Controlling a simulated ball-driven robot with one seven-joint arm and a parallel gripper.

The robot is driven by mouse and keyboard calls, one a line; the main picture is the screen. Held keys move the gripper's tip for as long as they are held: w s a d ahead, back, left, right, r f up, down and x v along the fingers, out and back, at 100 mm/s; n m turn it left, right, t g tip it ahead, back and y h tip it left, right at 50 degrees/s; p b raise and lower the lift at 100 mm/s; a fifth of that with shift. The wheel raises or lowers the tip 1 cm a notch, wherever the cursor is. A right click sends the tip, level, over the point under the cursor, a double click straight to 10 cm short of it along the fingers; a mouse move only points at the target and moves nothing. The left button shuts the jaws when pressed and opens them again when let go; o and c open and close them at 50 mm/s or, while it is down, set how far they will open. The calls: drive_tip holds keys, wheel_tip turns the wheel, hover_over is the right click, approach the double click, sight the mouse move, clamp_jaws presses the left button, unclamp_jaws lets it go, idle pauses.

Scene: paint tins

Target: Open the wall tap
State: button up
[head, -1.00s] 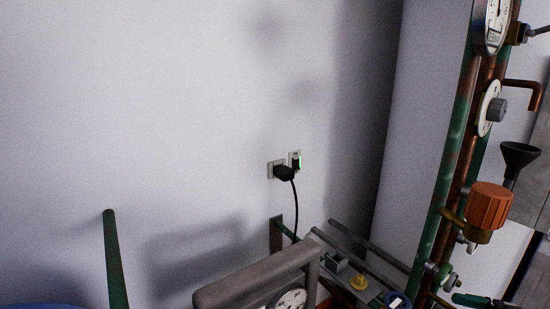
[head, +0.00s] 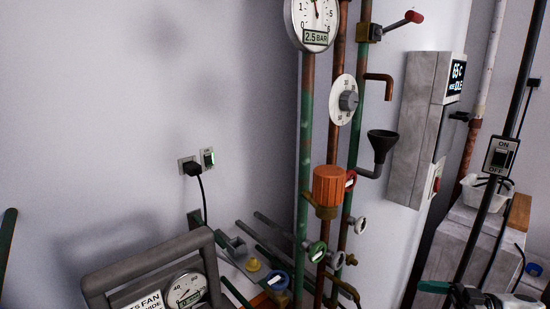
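Several valves and taps sit on the upright pipes at the centre right, and I cannot tell for sure which one is the wall tap. A lever valve with a red-tipped handle (head: 404,23) sticks out to the right near the top. Below it a bent copper spout (head: 381,80) points down over a black funnel (head: 382,144). An orange ribbed knob (head: 328,186) sits on a brass body. Small handwheels, one red (head: 350,180), one white (head: 360,225) and one green (head: 317,251), are lower down. My gripper is not in view.
A pressure gauge (head: 313,22) and a white dial (head: 343,100) are on the pipes. A grey box with a display (head: 420,125) hangs to their right. A grey tubular frame (head: 150,262) stands in front at lower left. An ON/OFF switch (head: 501,157) is at far right.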

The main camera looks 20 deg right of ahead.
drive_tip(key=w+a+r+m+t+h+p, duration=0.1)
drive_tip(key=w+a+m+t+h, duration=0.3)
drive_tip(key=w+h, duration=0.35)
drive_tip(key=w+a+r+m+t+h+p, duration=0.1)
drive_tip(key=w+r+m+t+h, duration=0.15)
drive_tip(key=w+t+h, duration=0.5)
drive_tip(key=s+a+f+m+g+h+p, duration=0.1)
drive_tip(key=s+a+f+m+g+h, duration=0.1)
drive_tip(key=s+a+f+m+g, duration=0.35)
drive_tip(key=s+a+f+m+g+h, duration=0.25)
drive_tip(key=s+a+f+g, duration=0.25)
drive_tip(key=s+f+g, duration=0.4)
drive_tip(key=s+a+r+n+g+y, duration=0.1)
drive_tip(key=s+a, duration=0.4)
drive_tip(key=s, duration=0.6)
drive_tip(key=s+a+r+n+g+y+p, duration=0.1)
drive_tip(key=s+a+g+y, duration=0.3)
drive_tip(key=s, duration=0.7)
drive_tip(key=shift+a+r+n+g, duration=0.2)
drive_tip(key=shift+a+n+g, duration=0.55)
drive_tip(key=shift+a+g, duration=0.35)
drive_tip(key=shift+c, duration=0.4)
